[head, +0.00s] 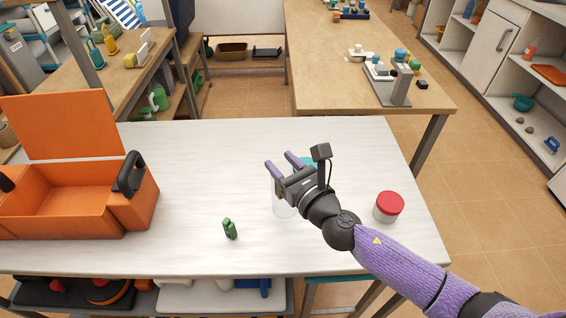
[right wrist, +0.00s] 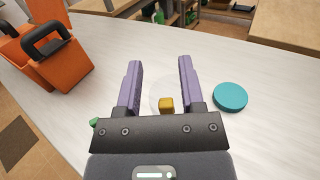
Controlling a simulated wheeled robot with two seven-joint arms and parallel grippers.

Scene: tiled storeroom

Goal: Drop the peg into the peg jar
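A clear jar (head: 284,207) stands on the white table, partly hidden by my right gripper (head: 279,162) and arm. In the right wrist view the jar shows faintly with a small yellow block-like thing (right wrist: 166,104) that appears to be inside it. My right gripper is open above the jar, its purple fingers (right wrist: 160,64) apart with nothing held between them. A small green peg-like piece (head: 230,229) is on the table left of the jar. It shows partly at the gripper's left edge in the wrist view (right wrist: 94,123). My left gripper is not in view.
A teal round lid (right wrist: 230,97) lies right of the jar. A red-lidded jar (head: 388,206) stands near the table's right side. An open orange toolbox (head: 70,212) occupies the left end.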

